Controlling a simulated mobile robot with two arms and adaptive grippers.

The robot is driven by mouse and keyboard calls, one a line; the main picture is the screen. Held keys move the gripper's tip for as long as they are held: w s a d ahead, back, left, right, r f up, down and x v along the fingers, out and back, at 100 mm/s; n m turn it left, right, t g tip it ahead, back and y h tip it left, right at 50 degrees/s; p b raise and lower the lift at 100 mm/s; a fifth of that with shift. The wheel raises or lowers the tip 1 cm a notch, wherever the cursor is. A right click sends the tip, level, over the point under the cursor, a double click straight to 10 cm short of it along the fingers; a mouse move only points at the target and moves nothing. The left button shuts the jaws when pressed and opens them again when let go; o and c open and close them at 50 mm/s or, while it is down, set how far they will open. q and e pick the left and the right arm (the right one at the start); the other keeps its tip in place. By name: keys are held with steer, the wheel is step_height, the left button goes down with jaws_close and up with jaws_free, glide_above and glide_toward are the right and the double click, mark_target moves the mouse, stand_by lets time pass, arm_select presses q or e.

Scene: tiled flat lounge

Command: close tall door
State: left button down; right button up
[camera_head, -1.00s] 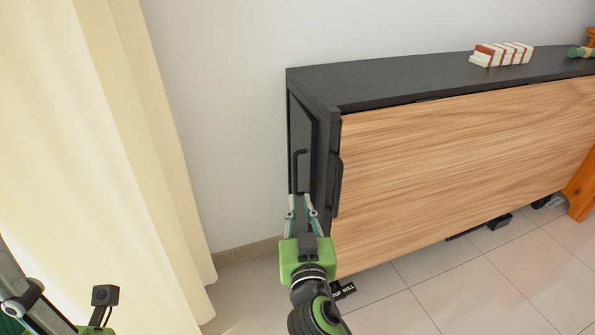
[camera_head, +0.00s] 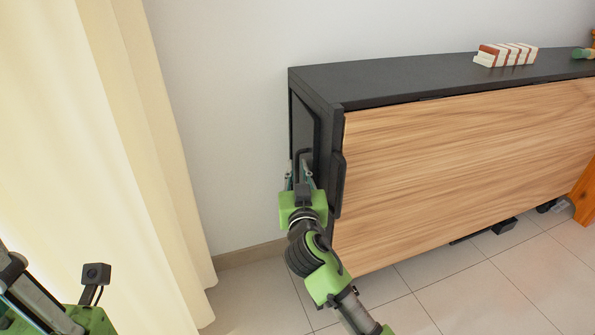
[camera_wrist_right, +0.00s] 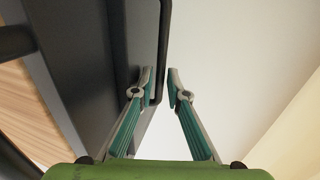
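A low black cabinet (camera_head: 380,82) stands against the wall, with a wide wood-grain front. At its left end is a dark door panel (camera_head: 304,118) with a black bar handle. The handle (camera_wrist_right: 161,55) shows best in the right wrist view. My right gripper (camera_head: 299,178) is at this panel, its two fingers apart. In the right wrist view the fingertips (camera_wrist_right: 161,82) stand on either side of the handle's lower part, with a gap visible. Part of the handle is hidden behind the gripper in the head view. A piece of my left arm shows at the bottom left, its fingers not discernible.
A second black handle (camera_head: 338,184) is on the wooden front, close right of my right gripper. Cream curtains (camera_head: 120,150) hang at left. A red-and-white block stack (camera_head: 505,54) sits on the cabinet top. Tiled floor (camera_head: 255,298) is free in front.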

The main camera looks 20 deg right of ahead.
jaws_close()
steer(key=shift+s+d+f, duration=0.1)
steer(key=shift+s+d, duration=0.1)
steer(key=shift+d, duration=0.6)
jaws_free()
steer(key=shift+d, duration=0.1)
steer(key=v, duration=1.2)
steer(key=shift+s, duration=0.1)
